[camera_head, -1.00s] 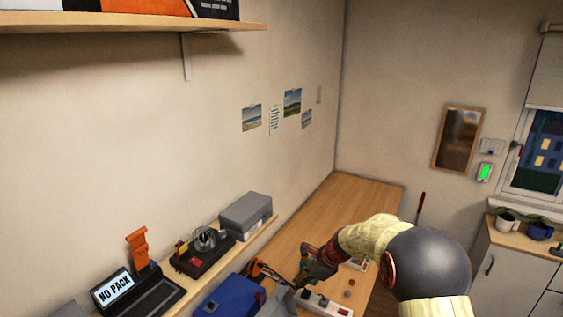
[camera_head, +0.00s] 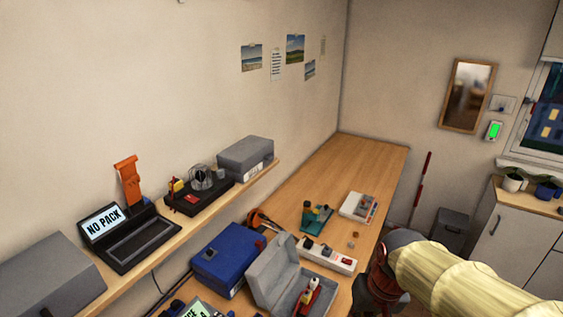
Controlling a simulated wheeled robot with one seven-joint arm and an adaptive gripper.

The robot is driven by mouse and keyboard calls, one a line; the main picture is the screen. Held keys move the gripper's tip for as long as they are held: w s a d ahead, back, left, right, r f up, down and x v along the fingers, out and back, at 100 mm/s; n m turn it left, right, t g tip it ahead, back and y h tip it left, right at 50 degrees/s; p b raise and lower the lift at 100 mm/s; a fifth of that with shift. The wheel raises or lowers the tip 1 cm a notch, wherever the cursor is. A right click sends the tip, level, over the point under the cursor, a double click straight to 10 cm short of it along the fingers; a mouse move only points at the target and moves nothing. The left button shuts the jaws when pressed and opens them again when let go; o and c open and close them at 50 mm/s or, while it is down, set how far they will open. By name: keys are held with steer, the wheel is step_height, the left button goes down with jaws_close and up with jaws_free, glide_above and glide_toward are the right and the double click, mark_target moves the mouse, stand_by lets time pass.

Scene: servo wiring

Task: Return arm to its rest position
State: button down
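My arm (camera_head: 455,275), in a cream sleeve with dark joints, reaches in from the lower right corner. Its dark red-and-black lower part (camera_head: 377,285) hangs at the right edge of the wooden workbench (camera_head: 350,165). My gripper's fingertips are not visible; they are cut off by the frame or hidden behind the arm. A small green servo stand (camera_head: 315,219) is on the bench, apart from the arm. A white power strip (camera_head: 327,254) lies in front of it, and a pale tray with small parts (camera_head: 358,207) lies to its right.
A shelf with a laptop (camera_head: 130,238) runs along the left wall. The far bench is clear. A cabinet (camera_head: 518,235) stands at right.

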steer(key=s+d+f+n+t+b, duration=0.1)
steer(key=s+d+f+t+b, duration=0.1)
steer(key=s+b, duration=0.6)
step_height(320, 180, down, 3)
steer(key=t+b, duration=0.1)
steer(key=b, duration=0.2)
steer(key=shift+t+h+b, duration=0.3)
steer(key=shift+t+h, duration=0.1)
